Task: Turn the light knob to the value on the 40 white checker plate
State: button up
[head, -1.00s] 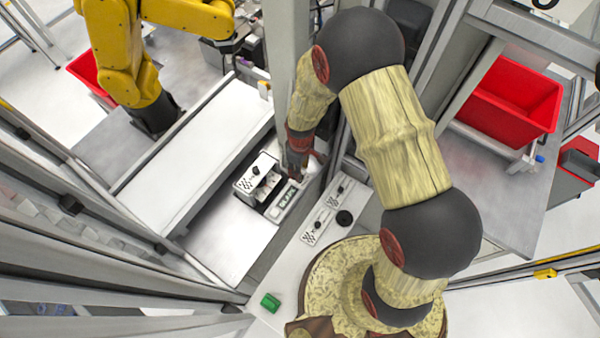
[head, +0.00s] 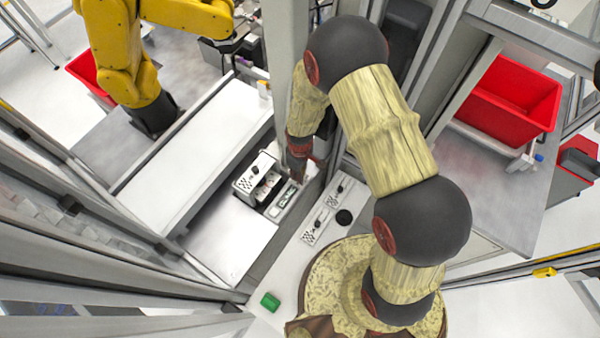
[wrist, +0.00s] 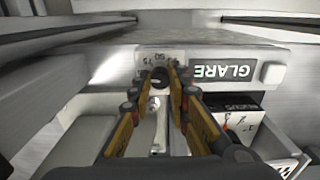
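In the wrist view a small dark round knob (wrist: 160,78) sits on a white plate (wrist: 145,55) with printed numbers, one looking like 75, upside down. My gripper (wrist: 160,70) has its two yellow fingers apart, one on each side of the knob; I see no clear contact. In the head view my gripper (head: 300,160) points down beside the white box with a black checker pattern (head: 246,186); the fingertips and the knob are hard to make out there. No value is readable on the checker pattern.
A black GLARE label (wrist: 222,70) lies right of the knob, with an open white compartment (wrist: 245,125) below it. A nearer white panel (head: 325,215) carries dark knobs and checker patterns. A green block (head: 270,301) lies near the front. A grey post (head: 288,70) stands close to my arm.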

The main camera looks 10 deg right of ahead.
grip_shut()
jog(key=m+b, duration=0.1)
jog(key=m, duration=0.2)
jog(key=shift+m, duration=0.3)
jog(key=shift+m+b, duration=0.75)
jog(key=shift+m, duration=1.45)
jog(key=o, duration=0.6)
grip_release()
jog(key=shift+r, duration=0.1)
